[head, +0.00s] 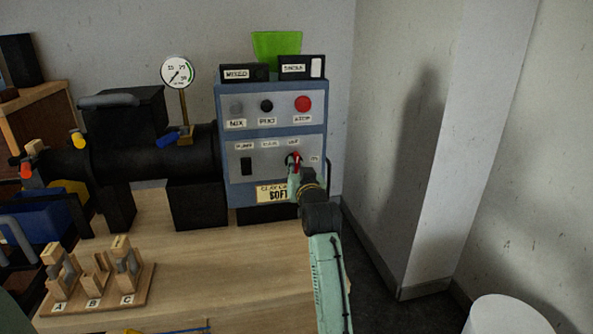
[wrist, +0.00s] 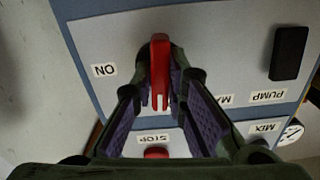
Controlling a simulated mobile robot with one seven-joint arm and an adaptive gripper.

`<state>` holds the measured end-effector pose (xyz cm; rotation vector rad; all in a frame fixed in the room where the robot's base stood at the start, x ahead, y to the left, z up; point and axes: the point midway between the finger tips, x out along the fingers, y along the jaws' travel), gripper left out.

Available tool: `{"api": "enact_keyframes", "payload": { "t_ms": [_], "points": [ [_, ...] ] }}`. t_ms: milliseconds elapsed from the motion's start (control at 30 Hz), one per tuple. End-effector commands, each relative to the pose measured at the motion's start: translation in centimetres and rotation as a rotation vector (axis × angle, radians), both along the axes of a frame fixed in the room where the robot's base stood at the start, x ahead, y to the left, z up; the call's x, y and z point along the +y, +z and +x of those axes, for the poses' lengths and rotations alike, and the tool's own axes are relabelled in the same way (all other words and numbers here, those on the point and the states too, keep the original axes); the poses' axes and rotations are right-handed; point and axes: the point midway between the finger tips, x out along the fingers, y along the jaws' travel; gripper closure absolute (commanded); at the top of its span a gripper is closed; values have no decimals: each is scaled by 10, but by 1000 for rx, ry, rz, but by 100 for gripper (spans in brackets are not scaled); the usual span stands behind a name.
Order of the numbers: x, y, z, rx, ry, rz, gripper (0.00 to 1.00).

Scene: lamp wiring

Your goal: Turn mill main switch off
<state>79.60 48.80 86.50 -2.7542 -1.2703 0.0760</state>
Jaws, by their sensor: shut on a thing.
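The main switch is a red handle (wrist: 160,72) on a dark round base, on the grey lower panel of the blue control box. It also shows in the head view (head: 292,157), partly hidden by my gripper (head: 294,168). In the wrist view my gripper (wrist: 160,90) has one finger on each side of the red handle and is shut on it. The handle lies up and down in the wrist picture, and the ON label (wrist: 105,70) is off to its left. An OFF label is not readable.
The control box (head: 272,140) also has a black pump switch (head: 246,166), a red stop button (head: 303,103) and a black button (head: 266,105). A gauge (head: 178,72) stands left of it. A wooden rack (head: 140,283) is on the table. A wall is close on the right.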

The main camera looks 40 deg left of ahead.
Motion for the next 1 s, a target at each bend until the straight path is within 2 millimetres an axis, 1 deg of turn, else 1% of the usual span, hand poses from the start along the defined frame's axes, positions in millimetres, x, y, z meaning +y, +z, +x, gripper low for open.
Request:
{"api": "enact_keyframes", "payload": {
  "t_ms": [300,833,867,1000],
  "points": [
    [-1,0,0,-87,-1,-74,100],
    [0,0,0,-104,-1,-89,100],
    [0,0,0,-104,-1,-89,85],
    [0,0,0,-103,-1,-88,76]
  ]
}}
